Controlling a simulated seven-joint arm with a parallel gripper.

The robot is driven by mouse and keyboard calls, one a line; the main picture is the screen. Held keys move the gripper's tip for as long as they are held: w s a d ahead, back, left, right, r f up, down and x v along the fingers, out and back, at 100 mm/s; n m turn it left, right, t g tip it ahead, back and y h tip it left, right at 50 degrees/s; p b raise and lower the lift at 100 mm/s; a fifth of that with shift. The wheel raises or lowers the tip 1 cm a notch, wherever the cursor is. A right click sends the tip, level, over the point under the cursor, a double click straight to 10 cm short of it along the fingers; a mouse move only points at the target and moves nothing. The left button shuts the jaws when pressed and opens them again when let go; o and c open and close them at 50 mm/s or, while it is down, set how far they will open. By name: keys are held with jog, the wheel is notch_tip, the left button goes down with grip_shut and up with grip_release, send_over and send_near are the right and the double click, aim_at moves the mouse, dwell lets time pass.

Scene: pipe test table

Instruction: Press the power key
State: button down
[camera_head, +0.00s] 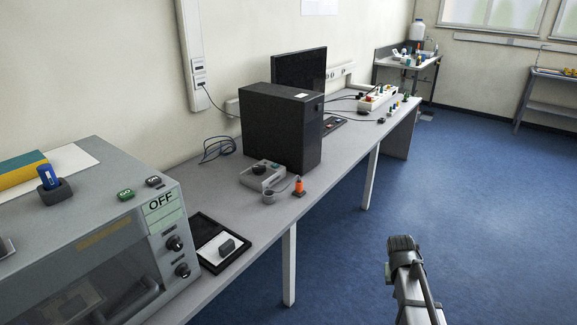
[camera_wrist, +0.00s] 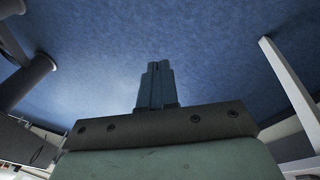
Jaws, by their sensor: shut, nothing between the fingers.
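A grey machine (camera_head: 112,235) at the left front of the bench has a green panel reading "OFF" (camera_head: 161,202). A green key (camera_head: 126,195) and a black key (camera_head: 153,182) sit on its top near the right edge. Their markings are too small to read, so I cannot tell which is the power key. Two black knobs are on its front, below the panel. My gripper (camera_wrist: 158,70) is shut and empty in the wrist view, with blue floor behind it. In the head view, my arm is at the lower right, over the floor and well apart from the machine.
A black tray (camera_head: 238,256) lies right of the machine. Farther along the bench are a small grey device (camera_head: 263,174), an orange cone (camera_head: 299,187), a black computer case (camera_head: 281,128) and a monitor (camera_head: 300,67). A blue item (camera_head: 47,176) stands in a holder atop the machine. Floor at right is clear.

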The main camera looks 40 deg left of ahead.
jog(key=s+a+r+n+t, duration=0.1)
jog(key=s+a+r, duration=0.1)
jog(key=a+r, duration=0.75)
jog(key=s+a+r+n+t, duration=0.1)
jog(key=s+a+r+n, duration=0.3)
jog(key=a, duration=1.1)
jog(key=s+a+r+m+t, duration=0.1)
jog(key=a+r+t, duration=0.1)
jog(key=a+r, duration=0.8)
notch_tip(320, 180, up, 25)
jog(key=n+t+y, duration=0.3)
jog(key=y, duration=0.1)
send_over(150, 181)
jog(key=shift+a, duration=0.15)
jog(key=shift+f, duration=0.1)
jog(key=shift+f, duration=4.3)
jog(key=shift+f, duration=0.1)
jog(key=shift+f, duration=0.3)
